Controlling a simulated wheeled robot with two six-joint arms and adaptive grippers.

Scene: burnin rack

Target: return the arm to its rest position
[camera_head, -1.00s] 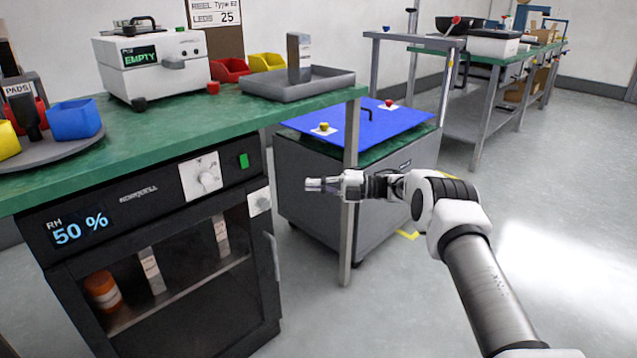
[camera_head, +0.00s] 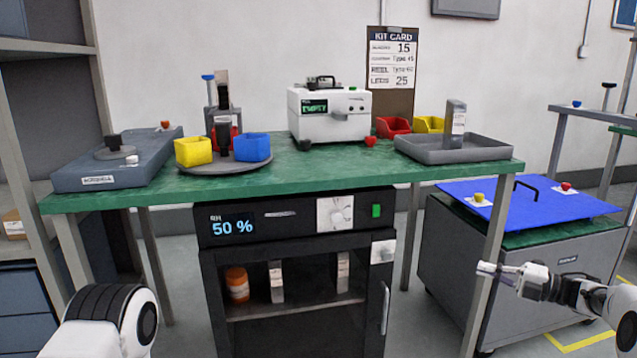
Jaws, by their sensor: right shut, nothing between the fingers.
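My right gripper (camera_head: 487,268) shows at the lower right, in front of the grey wheeled cabinet and beside the green bench's right front leg. Its fingers are shut and hold nothing, pointing left, and it looks apart from the bench leg. The rest of my right arm (camera_head: 600,300) runs out of the right edge. A white and black link of my left arm (camera_head: 105,320) shows at the lower left; the left gripper is out of view.
The green bench (camera_head: 330,170) stands ahead, with the black dry cabinet (camera_head: 300,328) beneath it. A grey tray (camera_head: 420,156), a white device (camera_head: 325,116) and coloured bins stand on the bench. The grey wheeled cabinet (camera_head: 440,255) with a blue mat (camera_head: 535,200) stands right.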

